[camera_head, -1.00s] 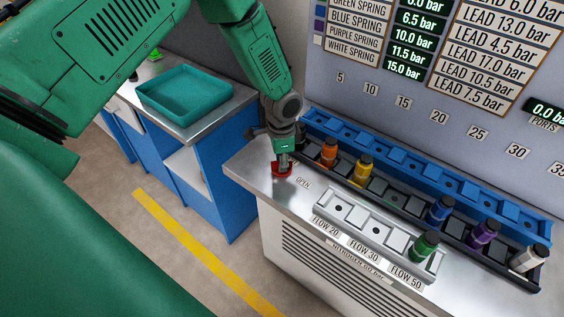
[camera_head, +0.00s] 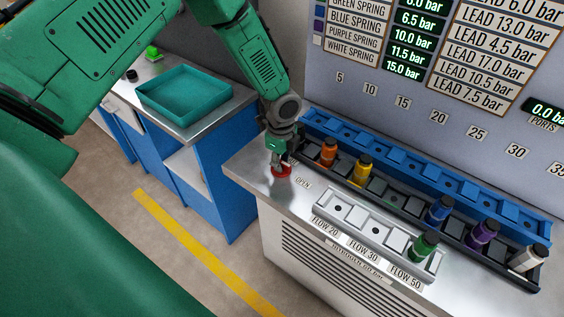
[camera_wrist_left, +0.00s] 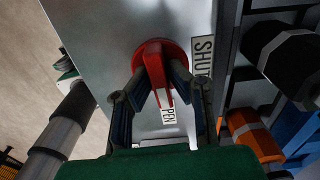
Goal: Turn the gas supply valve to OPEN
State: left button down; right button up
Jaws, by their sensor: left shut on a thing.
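The red gas supply valve (camera_head: 281,171) sits on the left end of the metal bench top. In the left wrist view, the valve (camera_wrist_left: 160,55) is a round red base with a raised red handle pointing down the picture toward the OPEN label (camera_wrist_left: 168,116), which is partly covered. The SHUT label (camera_wrist_left: 202,58) is to its right, partly hidden. In the head view the OPEN label (camera_head: 303,183) lies right of the valve. My left gripper (camera_head: 282,163) points down onto the valve, its fingers (camera_wrist_left: 163,88) on both sides of the handle. My right gripper is out of view.
A grey rack (camera_head: 330,207) marked FLOW 20, 30 and 50 holds a green cartridge (camera_head: 424,246). Behind it, a dark rack holds orange, yellow, blue, purple and white cartridges. A blue rack (camera_head: 400,160) lies behind. A teal tray (camera_head: 185,92) is on the left side table.

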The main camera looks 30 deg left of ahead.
aim_at(281, 161)
pick_arm(q)
jog(key=shift+w+r+m, duration=0.1)
jog(key=shift+w+m, duration=0.1)
jog(key=shift+m, duration=0.2)
jog(key=c, duration=1.5)
grip_release()
jog(key=shift+a, duration=0.1)
jog(key=shift+c, duration=0.2)
jog(key=shift+r, duration=0.1)
notch_tip(281, 161, up, 12)
jog(key=shift+f, duration=0.2)
